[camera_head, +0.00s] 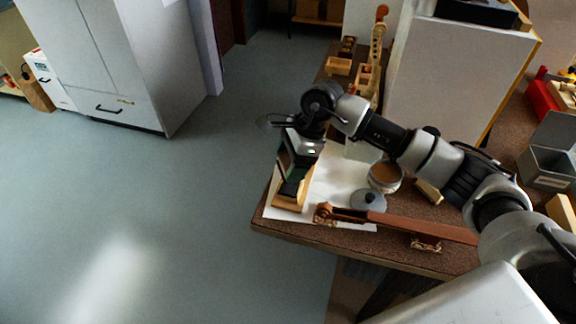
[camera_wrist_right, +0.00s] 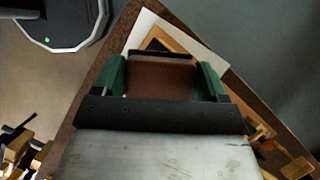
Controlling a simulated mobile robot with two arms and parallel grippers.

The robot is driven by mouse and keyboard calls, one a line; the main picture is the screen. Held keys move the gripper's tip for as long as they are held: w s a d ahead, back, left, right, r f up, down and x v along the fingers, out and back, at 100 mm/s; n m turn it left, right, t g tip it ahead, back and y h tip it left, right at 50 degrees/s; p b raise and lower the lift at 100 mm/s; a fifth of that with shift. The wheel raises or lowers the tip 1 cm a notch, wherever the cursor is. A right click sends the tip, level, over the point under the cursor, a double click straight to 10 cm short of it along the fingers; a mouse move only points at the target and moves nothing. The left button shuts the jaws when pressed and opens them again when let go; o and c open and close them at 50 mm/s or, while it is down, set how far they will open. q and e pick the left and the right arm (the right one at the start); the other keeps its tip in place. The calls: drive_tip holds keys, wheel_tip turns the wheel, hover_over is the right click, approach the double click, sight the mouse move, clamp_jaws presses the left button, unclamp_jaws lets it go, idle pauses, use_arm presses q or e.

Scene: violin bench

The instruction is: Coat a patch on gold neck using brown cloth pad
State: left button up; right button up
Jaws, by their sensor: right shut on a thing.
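My right gripper (camera_head: 292,182) is above the front left part of the bench. In the right wrist view (camera_wrist_right: 160,78) its green fingers are shut on the brown cloth pad (camera_wrist_right: 160,80), a dark brown block between them. A light wooden piece with a black part (camera_head: 289,205) lies just below the gripper; I cannot tell whether the pad touches it. A gold-coloured neck (camera_head: 377,48) with a scroll on top stands upright at the back of the bench, apart from the gripper. My left gripper is not in view.
A reddish-brown neck (camera_head: 420,227) lies along the front edge. A bowl with brown contents (camera_head: 385,177) and a grey lid (camera_head: 368,200) stand right of the gripper, by white paper (camera_head: 335,180). Small wooden boxes (camera_head: 338,66) stand behind. Floor at left is clear.

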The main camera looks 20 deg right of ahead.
drive_tip(key=shift+r+p, duration=0.4)
drive_tip(key=shift+r, duration=0.75)
